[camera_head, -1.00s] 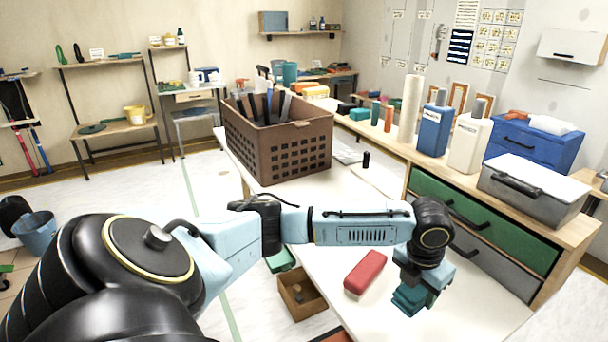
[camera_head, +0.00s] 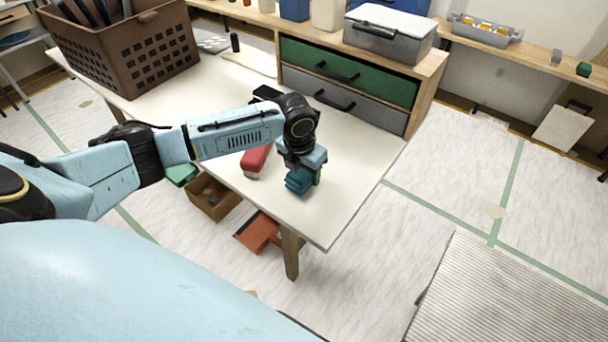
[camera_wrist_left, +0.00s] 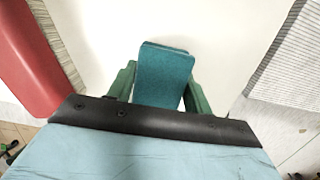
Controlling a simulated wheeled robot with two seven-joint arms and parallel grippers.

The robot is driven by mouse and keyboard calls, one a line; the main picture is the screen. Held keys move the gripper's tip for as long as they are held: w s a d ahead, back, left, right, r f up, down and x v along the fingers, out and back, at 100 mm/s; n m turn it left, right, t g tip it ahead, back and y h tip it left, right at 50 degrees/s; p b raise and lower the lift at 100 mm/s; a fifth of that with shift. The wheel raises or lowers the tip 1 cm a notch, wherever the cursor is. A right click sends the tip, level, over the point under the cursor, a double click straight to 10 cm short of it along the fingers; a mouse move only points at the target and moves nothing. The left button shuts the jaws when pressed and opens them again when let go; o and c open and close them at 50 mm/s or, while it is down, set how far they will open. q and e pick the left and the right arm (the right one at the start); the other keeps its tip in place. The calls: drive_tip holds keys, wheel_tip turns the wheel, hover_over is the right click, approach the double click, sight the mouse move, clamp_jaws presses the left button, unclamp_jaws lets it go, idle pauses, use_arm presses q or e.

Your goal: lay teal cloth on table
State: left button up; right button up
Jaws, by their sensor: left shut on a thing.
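My left gripper (camera_head: 303,174) is shut on the folded teal cloth (camera_head: 297,183) over the front part of the white table (camera_head: 335,205). In the left wrist view the teal cloth (camera_wrist_left: 163,75) sits between the two green fingers, with the white tabletop (camera_wrist_left: 110,30) behind it. I cannot tell whether the cloth touches the table. My right gripper is in neither view.
A brown crate (camera_head: 130,50) stands at the far left. Green and grey drawers (camera_head: 350,75) line the back. Bare tabletop lies right of the gripper.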

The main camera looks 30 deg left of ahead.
sight(301, 172)
use_arm(q)
drive_tip(key=shift+f, duration=0.75)
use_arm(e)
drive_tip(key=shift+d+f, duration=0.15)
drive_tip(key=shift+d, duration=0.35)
use_arm(q)
drive_tip(key=o, duration=1)
drive_tip(key=shift+f, duration=0.1)
drive_tip(key=r, duration=0.3)
drive_tip(key=s+r+p, duration=0.1)
drive_tip(key=r, duration=0.3)
drive_tip(key=r+p, duration=0.1)
drive_tip(key=r, duration=0.3)
drive_tip(key=shift+s+r, duration=0.15)
drive_tip(key=shift+s, duration=0.15)
drive_tip(key=shift+s+a+r, duration=0.1)
drive_tip(key=shift+s+r, duration=0.05)
drive_tip(key=shift+r, duration=0.3)
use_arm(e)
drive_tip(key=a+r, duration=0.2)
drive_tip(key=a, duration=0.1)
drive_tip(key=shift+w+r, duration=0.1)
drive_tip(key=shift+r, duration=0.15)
